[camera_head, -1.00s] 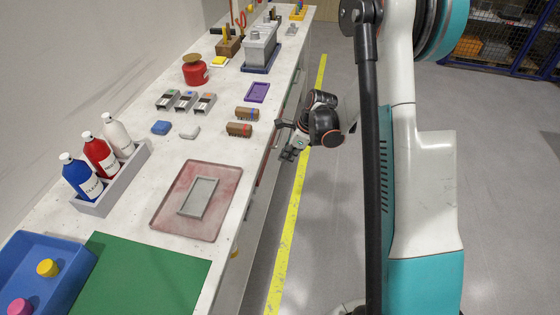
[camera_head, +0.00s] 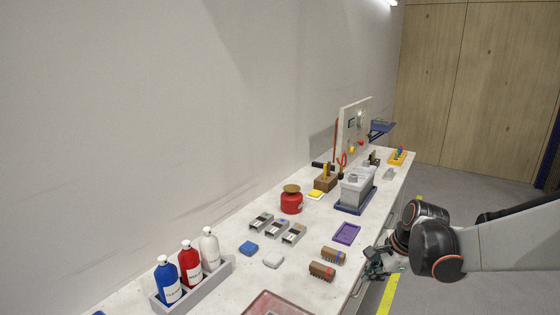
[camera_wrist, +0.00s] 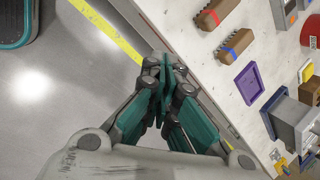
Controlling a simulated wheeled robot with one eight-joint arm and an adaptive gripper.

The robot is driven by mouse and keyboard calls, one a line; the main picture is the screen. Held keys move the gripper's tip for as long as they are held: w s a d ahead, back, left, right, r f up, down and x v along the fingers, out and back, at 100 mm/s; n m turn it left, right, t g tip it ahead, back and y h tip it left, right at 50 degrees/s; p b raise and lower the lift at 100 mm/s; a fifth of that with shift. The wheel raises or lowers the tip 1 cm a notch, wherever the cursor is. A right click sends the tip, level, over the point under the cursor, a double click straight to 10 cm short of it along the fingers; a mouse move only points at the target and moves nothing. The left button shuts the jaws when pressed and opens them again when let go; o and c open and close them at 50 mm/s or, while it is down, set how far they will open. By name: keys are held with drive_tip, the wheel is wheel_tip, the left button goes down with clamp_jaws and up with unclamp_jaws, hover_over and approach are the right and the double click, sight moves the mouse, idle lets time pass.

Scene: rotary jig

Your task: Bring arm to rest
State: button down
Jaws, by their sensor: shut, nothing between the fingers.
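My gripper (camera_head: 372,268) is at the right front edge of the long white workbench (camera_head: 225,290) in the head view. My arm reaches in from the right side of that view. In the wrist view my gripper (camera_wrist: 163,88) has its teal-lined fingers together with nothing between them. It hangs beside the bench edge, over the floor side.
On the bench near my gripper are two brown brushes (camera_head: 322,271) and a purple tray (camera_head: 346,233). Beyond stand a grey bin (camera_head: 357,186) and a red can (camera_head: 291,203). Bottles (camera_head: 190,264) stand left. The floor (camera_wrist: 50,100) beside the bench is open.

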drive_tip(key=s+a+r+n+t+h+p, duration=0.1)
drive_tip(key=s+a+r+n, duration=0.1)
drive_tip(key=s+r+n, duration=0.4)
drive_tip(key=s+a+r+n+t, duration=0.1)
drive_tip(key=s+r+n, duration=0.2)
drive_tip(key=r, duration=0.5)
drive_tip(key=s+a+f+n+b, duration=0.1)
drive_tip(key=s+f+n, duration=0.1)
drive_tip(key=s, duration=0.3)
drive_tip(key=s+a+f+n+t+h+b, duration=0.1)
drive_tip(key=s+f+n, duration=0.1)
drive_tip(key=s, duration=0.3)
drive_tip(key=s+a+f+n+b, duration=0.1)
drive_tip(key=s+f+n, duration=0.1)
drive_tip(key=s+n, duration=0.2)
drive_tip(key=shift+s+a+h, duration=0.15)
drive_tip(key=shift+s+h, duration=0.15)
drive_tip(key=shift+s, duration=0.1)
